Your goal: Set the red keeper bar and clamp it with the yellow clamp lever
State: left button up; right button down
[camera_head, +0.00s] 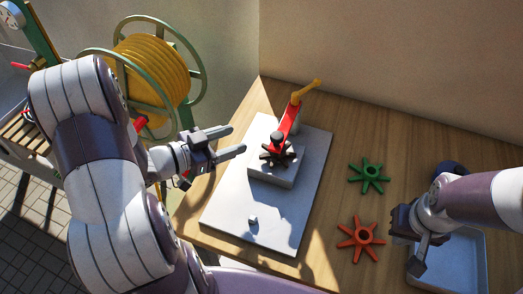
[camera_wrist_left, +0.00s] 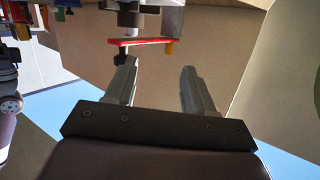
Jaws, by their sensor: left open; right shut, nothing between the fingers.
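The red keeper bar (camera_head: 287,124) runs from a black star-shaped part (camera_head: 278,156) up toward the yellow clamp lever (camera_head: 306,91), above a grey block. Whether the bar is seated or clamped cannot be told. The lever points up and to the right. My left gripper (camera_head: 237,139) is open and empty, a little left of the black part, fingers pointing right. In the left wrist view the red bar (camera_wrist_left: 140,42) lies beyond the open fingertips (camera_wrist_left: 158,70), with a small yellow piece near its right end. My right gripper (camera_head: 417,266) is shut and empty at the right.
The grey block stands on a pale base plate (camera_head: 235,215) with a small peg near its front. A green star wheel (camera_head: 369,179) and an orange one (camera_head: 360,239) lie on the wooden table. A blue-grey tray (camera_head: 482,262) is under my right arm. A yellow hose reel (camera_head: 152,68) stands left.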

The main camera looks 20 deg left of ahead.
aim_at(276, 135)
pick_arm(q)
jog(key=s+d+r+m+h, duration=0.1)
jog(key=s+d+h, duration=0.1)
jog(key=s+h, duration=0.2)
pick_arm(e)
jog(key=shift+s+a+f, duration=0.15)
jog(key=shift+s+f, duration=0.3)
jog(key=shift+f, duration=0.1)
pick_arm(q)
jog(key=p+x, duration=0.1)
jog(key=x, duration=1)
jog(key=shift+w+d, duration=0.1)
jog(key=shift+w, duration=0.3)
pick_arm(e)
jog(key=shift+w+r, duration=0.15)
jog(key=shift+r, duration=0.6)
pick_arm(q)
grip_shut()
